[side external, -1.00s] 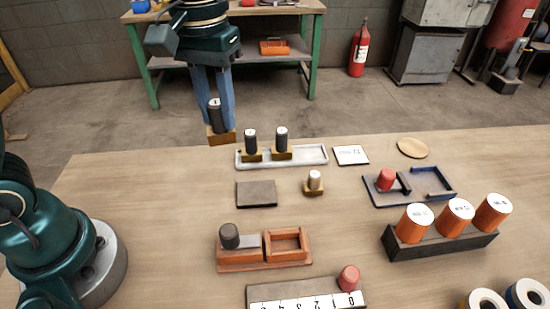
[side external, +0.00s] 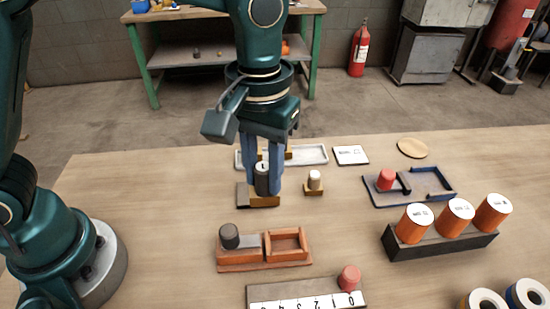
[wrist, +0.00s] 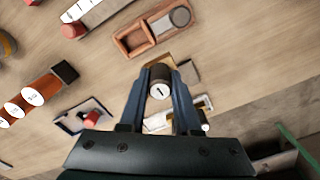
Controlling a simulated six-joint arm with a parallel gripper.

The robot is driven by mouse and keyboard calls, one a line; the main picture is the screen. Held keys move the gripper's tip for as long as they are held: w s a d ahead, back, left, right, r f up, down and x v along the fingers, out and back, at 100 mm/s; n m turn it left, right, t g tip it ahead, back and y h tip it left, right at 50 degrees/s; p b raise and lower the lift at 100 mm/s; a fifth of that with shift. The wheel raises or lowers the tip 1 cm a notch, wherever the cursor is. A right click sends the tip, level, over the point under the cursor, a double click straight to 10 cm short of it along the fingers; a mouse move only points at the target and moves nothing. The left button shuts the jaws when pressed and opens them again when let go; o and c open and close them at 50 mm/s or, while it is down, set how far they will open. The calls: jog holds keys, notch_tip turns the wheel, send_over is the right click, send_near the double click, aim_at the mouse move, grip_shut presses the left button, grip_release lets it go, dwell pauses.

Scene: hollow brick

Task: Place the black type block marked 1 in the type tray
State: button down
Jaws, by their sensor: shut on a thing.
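The black type block (side external: 262,182) is a dark cylinder with a white top on a brass-coloured foot. Its top reads 1 in the wrist view (wrist: 160,91). The pale grey tray (side external: 312,154) lies behind, partly hidden by my gripper. A small white-topped block on a brass foot (side external: 314,183) stands just right of my gripper.
A brown two-part box (side external: 290,262) with a dark cylinder (side external: 229,236) is in front. A blue frame (side external: 435,197) with a red cylinder (side external: 386,179) and a dark rack of orange cylinders (side external: 440,246) are right. A white card (side external: 350,155) lies behind.

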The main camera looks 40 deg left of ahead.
jog(key=shift+s+d+f, duration=0.15)
jog(key=shift+d+f, duration=0.7)
jog(key=shift+f, duration=0.25)
jog(key=shift+s+d+f, duration=0.2)
jog(key=shift+d+f, duration=0.65)
jog(key=shift+f, duration=0.3)
jog(key=shift+s+d+f, duration=0.15)
jog(key=shift+d+f, duration=0.7)
jog(key=shift+f, duration=0.25)
jog(key=shift+f, duration=0.15)
jog(key=c, duration=0.6)
grip_release()
